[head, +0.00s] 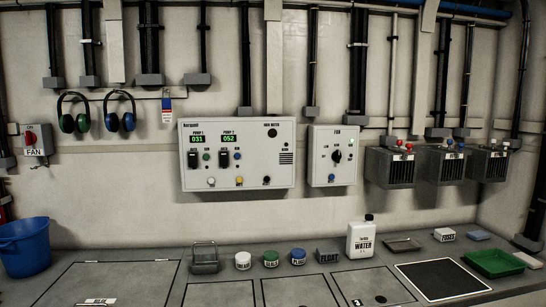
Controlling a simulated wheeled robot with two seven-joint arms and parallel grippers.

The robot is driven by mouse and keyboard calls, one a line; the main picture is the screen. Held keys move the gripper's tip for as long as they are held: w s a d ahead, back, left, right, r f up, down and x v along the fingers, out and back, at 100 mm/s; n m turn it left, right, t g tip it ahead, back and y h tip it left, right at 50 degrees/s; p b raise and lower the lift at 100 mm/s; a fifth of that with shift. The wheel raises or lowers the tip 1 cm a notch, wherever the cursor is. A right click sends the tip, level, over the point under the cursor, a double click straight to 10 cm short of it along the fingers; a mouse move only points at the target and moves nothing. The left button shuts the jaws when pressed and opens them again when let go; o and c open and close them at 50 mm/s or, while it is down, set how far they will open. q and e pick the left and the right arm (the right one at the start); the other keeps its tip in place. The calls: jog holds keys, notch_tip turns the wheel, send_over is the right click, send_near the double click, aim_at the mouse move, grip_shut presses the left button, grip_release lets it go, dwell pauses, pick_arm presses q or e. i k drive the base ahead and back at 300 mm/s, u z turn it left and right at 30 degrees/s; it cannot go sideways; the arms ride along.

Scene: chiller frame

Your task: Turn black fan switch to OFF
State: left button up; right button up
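The black fan switch (337,156) is a round knob on the front of a light grey wall box (318,170) marked FAN, right of the middle of the head view. Small position labels surround the knob, but they and its exact pointing direction are too small to read surely. A small green light shows above and to the right of the knob, and a blue button (331,178) is below it. A second, red switch (31,138) with a FAN label is on a box at the far left wall. Neither of my grippers is in view.
A larger control panel (236,180) with two green displays is left of the fan box. Grey vented boxes (395,172) are to its right. A white water bottle (361,238), small jars and trays stand on the bench below. The wall directly before the fan switch is unobstructed.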

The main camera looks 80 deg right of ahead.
aim_at(337, 156)
jog(key=z, duration=0.4)
jog(key=k, duration=0.2)
jog(key=z, duration=2.55)
jog(key=k, duration=0.5)
jog(key=z, duration=0.7)
jog(key=i, duration=1)
jog(key=u, duration=0.45)
jog(key=i, duration=0.8)
jog(key=u, duration=0.9)
